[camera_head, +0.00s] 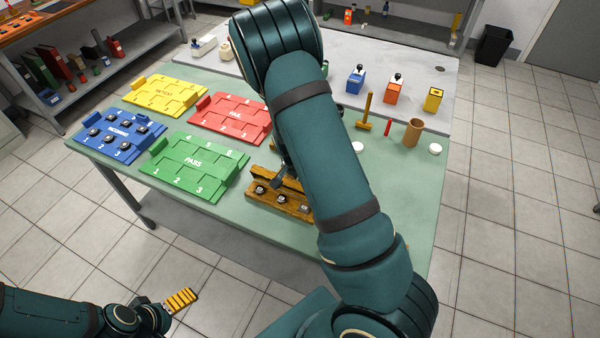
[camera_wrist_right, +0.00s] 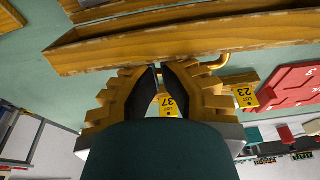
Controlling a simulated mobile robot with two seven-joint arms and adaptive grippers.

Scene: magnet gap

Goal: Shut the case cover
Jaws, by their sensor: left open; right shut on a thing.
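The wooden case (camera_head: 276,207) stands at the front middle of the green table, holding small dark round pieces in a row. Its cover (camera_head: 292,183) appears raised along the far side, partly hidden by my right arm. In the right wrist view a long wooden part, seemingly the cover (camera_wrist_right: 200,42), lies across the top. My right gripper (camera_wrist_right: 161,68) has its dark pads closed together at this wooden edge, seemingly gripping it; the exact contact is hidden. My left gripper (camera_head: 182,299) is open and empty, low at the left front, away from the case.
Blue (camera_head: 117,157), green (camera_head: 190,187), yellow (camera_head: 165,97) and red (camera_head: 231,126) trays lie left of and behind the case. A wooden hammer-like tool (camera_head: 365,118) and a brown cup (camera_head: 412,132) stand to the right. Yellow lot tags (camera_wrist_right: 245,97) show beyond my right fingers.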

